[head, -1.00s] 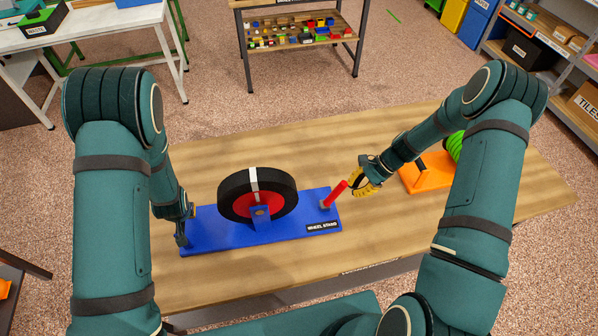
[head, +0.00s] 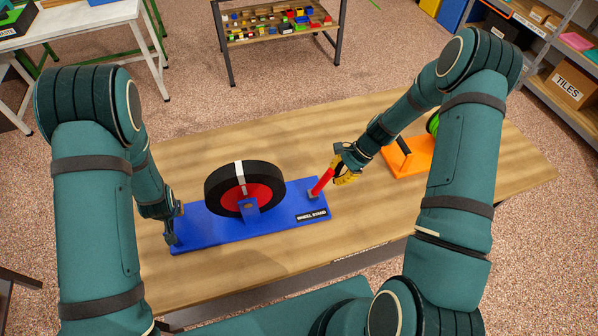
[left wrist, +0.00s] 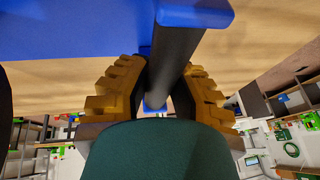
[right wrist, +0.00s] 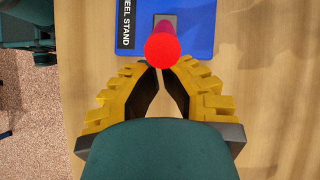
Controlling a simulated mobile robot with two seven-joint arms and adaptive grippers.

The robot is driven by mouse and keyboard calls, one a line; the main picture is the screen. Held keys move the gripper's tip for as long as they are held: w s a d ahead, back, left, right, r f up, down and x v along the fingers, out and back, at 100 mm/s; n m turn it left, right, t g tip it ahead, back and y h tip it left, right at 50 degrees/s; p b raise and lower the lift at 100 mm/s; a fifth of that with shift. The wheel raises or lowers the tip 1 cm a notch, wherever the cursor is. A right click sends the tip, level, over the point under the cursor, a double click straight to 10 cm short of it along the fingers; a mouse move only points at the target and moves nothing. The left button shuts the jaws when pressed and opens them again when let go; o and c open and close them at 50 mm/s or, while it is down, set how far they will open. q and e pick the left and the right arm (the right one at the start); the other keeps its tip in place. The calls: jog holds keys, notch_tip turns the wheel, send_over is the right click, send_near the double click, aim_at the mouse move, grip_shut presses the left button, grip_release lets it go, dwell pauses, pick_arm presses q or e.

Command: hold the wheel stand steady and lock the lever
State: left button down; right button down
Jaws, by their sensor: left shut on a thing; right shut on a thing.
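The wheel stand is a blue base (head: 225,230) on the table, with a black-rimmed wheel (head: 218,190) with a red centre and a white stripe upright on it. My left gripper (head: 172,226) is shut on the dark bar handle (left wrist: 176,58) at the base's left end; its fingers lie either side of the bar in the left wrist view. The red lever (head: 322,182) stands tilted up to the right at the base's right end. My right gripper (head: 338,172) is shut on the lever's upper part; in the right wrist view its fingertips (right wrist: 168,66) meet at the lever's round red end (right wrist: 171,50).
An orange base (head: 408,160) with a black handle and a green coil (head: 433,123) sits on the wooden table (head: 240,280) behind my right forearm. The table's front middle is clear. A shelf of small coloured parts (head: 275,27) stands beyond the table.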

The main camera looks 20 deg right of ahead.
aim_at(322, 179)
jog(key=shift+a+r+h, duration=0.25)
jog(key=shift+h, duration=0.15)
pick_arm(q)
jog(key=shift+d, duration=0.1)
pick_arm(e)
jog(key=shift+a+r+h, duration=0.4)
jog(key=shift+a+h, duration=0.2)
jog(key=shift+a, duration=0.05)
jog(key=shift+a+r+h, duration=0.35)
jog(key=shift+a+h, duration=0.25)
jog(key=shift+w+a+r, duration=0.1)
jog(key=shift+a+r, duration=0.05)
jog(key=shift+a, duration=0.35)
jog(key=shift+w+a+r, duration=0.1)
jog(key=shift+a+r, duration=0.05)
jog(key=shift+a, duration=0.3)
